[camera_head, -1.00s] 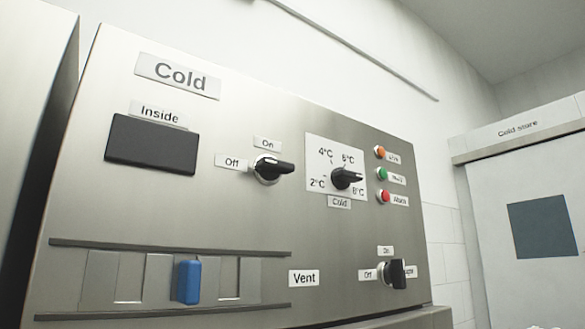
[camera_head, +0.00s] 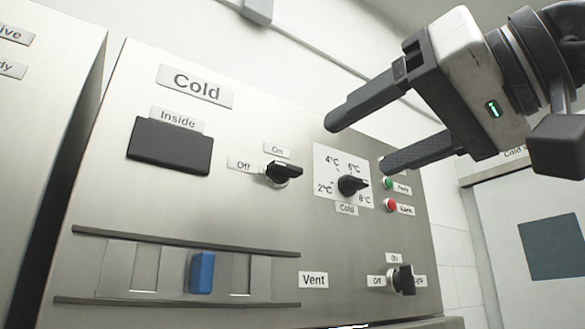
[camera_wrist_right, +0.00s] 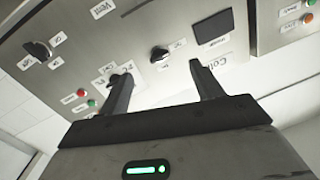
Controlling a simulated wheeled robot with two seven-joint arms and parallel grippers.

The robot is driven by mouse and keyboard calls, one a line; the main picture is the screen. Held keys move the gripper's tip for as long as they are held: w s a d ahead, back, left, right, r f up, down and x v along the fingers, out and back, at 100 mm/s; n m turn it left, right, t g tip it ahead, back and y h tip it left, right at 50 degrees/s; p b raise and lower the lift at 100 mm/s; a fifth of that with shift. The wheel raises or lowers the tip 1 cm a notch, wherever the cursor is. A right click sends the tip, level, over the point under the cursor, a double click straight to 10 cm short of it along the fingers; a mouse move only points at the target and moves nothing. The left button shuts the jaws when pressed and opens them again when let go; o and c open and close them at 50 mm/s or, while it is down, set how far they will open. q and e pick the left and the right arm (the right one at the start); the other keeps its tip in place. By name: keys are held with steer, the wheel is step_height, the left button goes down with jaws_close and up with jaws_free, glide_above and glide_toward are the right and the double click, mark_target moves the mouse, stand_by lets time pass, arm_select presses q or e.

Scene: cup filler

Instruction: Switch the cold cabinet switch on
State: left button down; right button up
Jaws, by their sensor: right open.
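The cold cabinet's switch (camera_head: 284,172) is a black rotary knob on the steel panel marked "Cold" (camera_head: 256,120). "Off" is to its left and "On" above it; its black grip sticks out to the right in the head view. My right gripper (camera_head: 362,142) is open and empty, up and right of the switch, in front of the panel's upper right part. In the right wrist view the panel appears upside down; the switch (camera_wrist_right: 160,54) shows between the fingers of the gripper (camera_wrist_right: 158,72), apart from them. My left gripper is out of view.
Right of the switch is a temperature dial (camera_head: 352,186), with green (camera_head: 388,183) and red (camera_head: 391,205) lamps beyond. Below are a blue vent slider (camera_head: 202,272) and another on/off knob (camera_head: 403,280). A neighbouring cabinet (camera_head: 45,110) stands at the left.

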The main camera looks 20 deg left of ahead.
step_height(320, 180, up, 2)
steer(key=s+d+n+t, duration=0.1)
steer(key=t, duration=0.1)
steer(key=p, duration=0.3)
glide_toward(290, 165)
steer(key=shift+h, duration=0.4)
steer(key=x, duration=0.9)
steer(key=shift+a+r, duration=0.2)
steer(key=shift+r, duration=0.15)
steer(key=c, duration=1)
